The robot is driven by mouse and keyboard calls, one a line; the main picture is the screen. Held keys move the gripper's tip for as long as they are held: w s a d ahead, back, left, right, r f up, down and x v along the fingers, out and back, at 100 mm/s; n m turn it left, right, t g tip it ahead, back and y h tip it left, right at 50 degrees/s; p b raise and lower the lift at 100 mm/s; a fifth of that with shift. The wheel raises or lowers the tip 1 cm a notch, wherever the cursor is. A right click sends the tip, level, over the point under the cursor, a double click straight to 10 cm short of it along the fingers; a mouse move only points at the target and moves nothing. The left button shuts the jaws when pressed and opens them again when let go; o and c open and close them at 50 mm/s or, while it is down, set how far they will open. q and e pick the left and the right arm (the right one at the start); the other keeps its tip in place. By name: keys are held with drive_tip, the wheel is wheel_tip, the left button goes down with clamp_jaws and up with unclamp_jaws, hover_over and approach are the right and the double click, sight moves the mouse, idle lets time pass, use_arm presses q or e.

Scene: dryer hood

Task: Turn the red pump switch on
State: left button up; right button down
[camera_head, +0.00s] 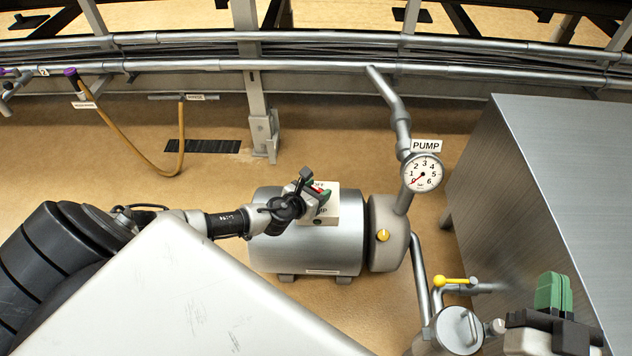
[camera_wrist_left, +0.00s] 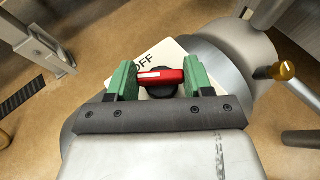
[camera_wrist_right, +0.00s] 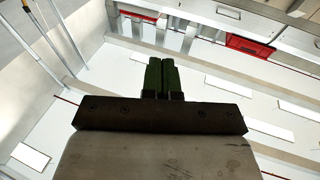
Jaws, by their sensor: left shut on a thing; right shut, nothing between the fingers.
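The red pump switch (camera_wrist_left: 160,77) is a red bar handle with a white mark on a dark round base, in the left wrist view. Its cream switch box (camera_head: 345,207) sits on top of the silver pump (camera_head: 335,248); the letters OFF show on the plate beside the handle. My left gripper (camera_head: 305,186) is over the box, its green fingers (camera_wrist_left: 157,80) shut on the handle from both ends. The handle lies nearly crosswise in that view. My right gripper (camera_head: 553,292) is shut and empty at the lower right, its fingers together in the right wrist view (camera_wrist_right: 162,76).
A pressure gauge (camera_head: 422,173) labelled PUMP stands on a pipe right of the pump, its needle near the low end. A yellow-handled valve (camera_head: 455,281) is at lower right. A large metal box (camera_head: 545,170) fills the right side. Brown floor is open at left.

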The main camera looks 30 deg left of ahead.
use_arm(q)
drive_tip(key=shift+d+r+n+y+p, duration=0.1)
drive_tip(key=shift+r+n+y+p, duration=0.05)
drive_tip(key=shift+n+y+p, duration=1.05)
drive_tip(key=shift+y+p, duration=0.2)
drive_tip(key=shift+p, duration=0.05)
drive_tip(key=n+y+p, duration=0.1)
drive_tip(key=n+y, duration=0.1)
drive_tip(key=n+g+y+p, duration=0.1)
drive_tip(key=n+y, duration=0.1)
drive_tip(key=shift+d+g+p, duration=0.2)
drive_tip(key=shift+g+p, duration=0.1)
drive_tip(key=shift+p, duration=0.05)
drive_tip(key=shift+y, duration=0.4)
drive_tip(key=shift+n+y, duration=0.3)
drive_tip(key=shift+n, duration=0.1)
use_arm(e)
drive_tip(key=s+d+f+g+h, duration=0.4)
drive_tip(key=s+d+f+g, duration=0.2)
drive_tip(key=s+f+g, duration=0.6)
drive_tip(key=s+g, duration=0.1)
drive_tip(key=g, duration=0.2)
drive_tip(key=shift+f+m+g+h, duration=0.2)
drive_tip(key=shift+m+g+h, duration=0.1)
drive_tip(key=shift+m+g, duration=0.1)
use_arm(q)
drive_tip(key=o, duration=0.9)
drive_tip(key=shift+o, duration=0.2)
